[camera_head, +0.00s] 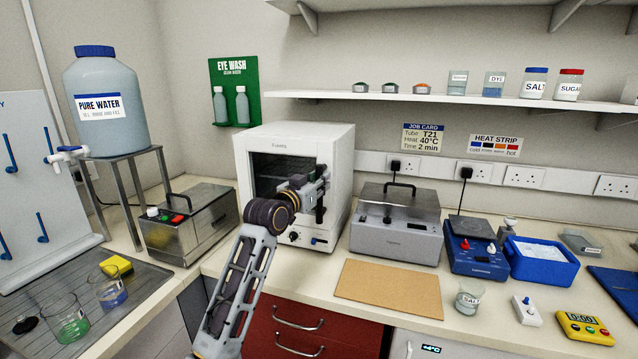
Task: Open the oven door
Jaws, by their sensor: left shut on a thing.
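The white oven (330,150) stands on the counter in the back corner, with a dark window (268,170) in its front. Its door looks closed against the body. The dark upright door handle (320,208) is at the right side of the front. My left arm rises from the bottom of the view, and my left gripper (318,183) is at the handle, shut on it. The gripper and wrist hide part of the door and the handle's upper part. My right gripper is out of view.
A steel bath with a lid (185,225) stands left of the oven, and another lidded steel device (398,225) stands to its right. A tan board (388,288) lies in front. A shelf (450,102) runs above at the right.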

